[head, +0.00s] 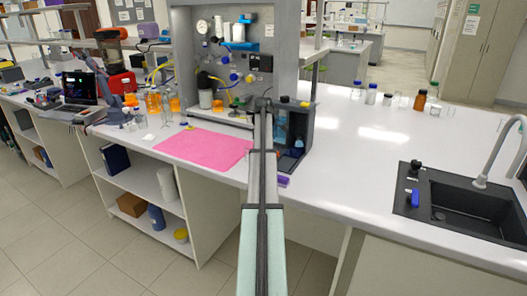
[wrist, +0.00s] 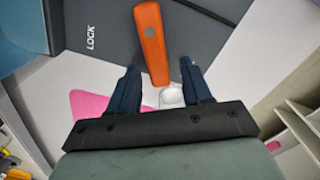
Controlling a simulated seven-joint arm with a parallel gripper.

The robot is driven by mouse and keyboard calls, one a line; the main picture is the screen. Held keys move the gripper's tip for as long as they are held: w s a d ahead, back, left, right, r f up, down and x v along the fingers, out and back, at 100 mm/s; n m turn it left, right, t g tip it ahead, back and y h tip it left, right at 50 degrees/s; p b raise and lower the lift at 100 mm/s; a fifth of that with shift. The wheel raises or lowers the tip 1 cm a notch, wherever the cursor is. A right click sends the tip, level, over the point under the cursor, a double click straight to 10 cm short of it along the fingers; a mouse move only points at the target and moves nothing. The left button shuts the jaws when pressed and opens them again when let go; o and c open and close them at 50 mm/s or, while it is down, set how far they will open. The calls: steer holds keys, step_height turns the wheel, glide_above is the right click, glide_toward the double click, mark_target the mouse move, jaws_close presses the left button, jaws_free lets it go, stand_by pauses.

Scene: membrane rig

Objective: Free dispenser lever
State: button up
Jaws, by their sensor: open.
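The orange dispenser lever (wrist: 152,42) shows in the wrist view, in front of a dark grey panel (wrist: 105,22) marked LOCK. My gripper (wrist: 160,70) is open, with one dark finger on each side of the lever's lower end. Gaps show on both sides, so the fingers do not appear to touch it. In the head view, the dark dispenser housing (head: 295,150) stands on the bench at the foot of the rig. A small white rounded piece (wrist: 171,97) lies beyond the fingers, below the lever's end.
A pink mat (head: 203,147) lies on the white bench left of my arm. The rig panel (head: 235,55) with gauge and tubing stands behind. Bottles (head: 420,100) stand at the back right, and a black sink (head: 470,210) is at the right. Bench between is clear.

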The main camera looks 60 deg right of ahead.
steer(key=shift+r, duration=0.1)
step_height(320, 180, up, 14)
stand_by(0.6)
steer(key=shift+f, duration=0.2)
